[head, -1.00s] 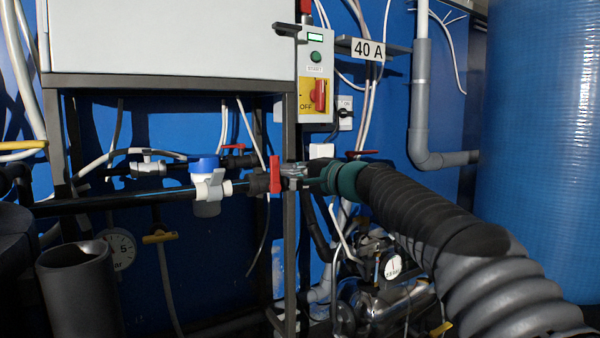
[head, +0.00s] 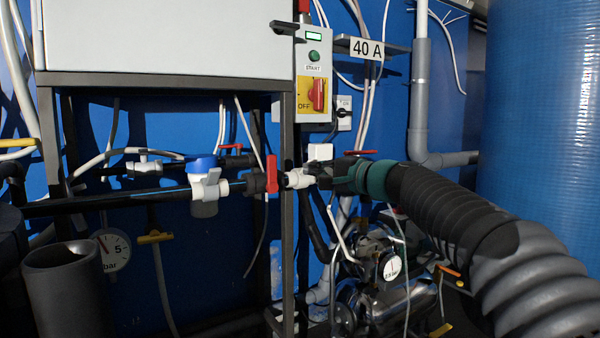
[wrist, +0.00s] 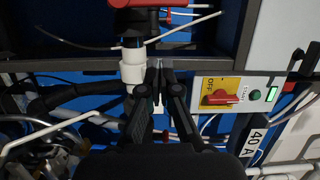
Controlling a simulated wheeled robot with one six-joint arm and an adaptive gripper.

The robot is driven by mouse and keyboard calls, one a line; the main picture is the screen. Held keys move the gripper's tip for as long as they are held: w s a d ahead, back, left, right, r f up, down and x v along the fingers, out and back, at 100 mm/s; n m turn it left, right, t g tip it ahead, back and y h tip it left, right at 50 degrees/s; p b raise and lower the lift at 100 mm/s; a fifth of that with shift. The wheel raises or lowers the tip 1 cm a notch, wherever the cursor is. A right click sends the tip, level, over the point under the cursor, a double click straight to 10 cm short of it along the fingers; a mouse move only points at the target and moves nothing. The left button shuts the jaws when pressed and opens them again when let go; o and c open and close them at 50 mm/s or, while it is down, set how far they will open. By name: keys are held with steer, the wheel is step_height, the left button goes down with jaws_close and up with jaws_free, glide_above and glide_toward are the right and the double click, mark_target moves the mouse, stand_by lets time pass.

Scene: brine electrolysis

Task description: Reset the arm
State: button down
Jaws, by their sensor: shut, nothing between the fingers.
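My gripper (head: 318,174) is at the end of my arm, in the middle of the head view, in front of the pipework. In the wrist view my gripper (wrist: 158,68) has its two dark fingers together at the tips, with nothing held. A white pipe fitting (wrist: 132,70) is just left of the fingertips there. The red valve handle (head: 272,174) is upright on the horizontal pipe, left of my gripper and apart from it. In the wrist view the red handle (wrist: 165,3) is at the top edge, partly out of frame.
A grey frame post (head: 288,230) stands beside the valve. A control box with a red OFF switch (head: 317,95) is above. A blue tank (head: 545,100) fills the right. A gauge (head: 390,266) and shiny pump parts are below. A dark open tube (head: 65,290) stands at front left.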

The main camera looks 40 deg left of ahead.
steer(key=s+d, duration=0.1)
steer(key=d, duration=0.6)
step_height(320, 180, down, 12)
steer(key=d+n+g+h, duration=0.1)
steer(key=h, duration=0.3)
steer(key=s+d+f+n+h+p, duration=0.1)
steer(key=s+d+f+h, duration=0.1)
steer(key=s+d+f, duration=0.3)
steer(key=s+d+f+n+h, duration=0.1)
steer(key=d+f+h, duration=0.25)
steer(key=d, duration=0.35)
steer(key=s+d+f+h+p, duration=0.2)
steer(key=s+d, duration=0.2)
steer(key=d, duration=0.5)
steer(key=s+d+f+t+h+p, duration=0.1)
steer(key=s+d+f+h, duration=0.1)
steer(key=s+d, duration=0.5)
steer(key=s+d+f+h+p, duration=0.2)
steer(key=d, duration=0.9)
steer(key=s+d+r+m+t+h+p, duration=0.1)
steer(key=s+d+r+t+h+p, duration=0.1)
steer(key=s+d+r+p, duration=0.2)
steer(key=s+d, duration=0.3)
steer(key=d, duration=0.2)
steer(key=shift+a, duration=0.1)
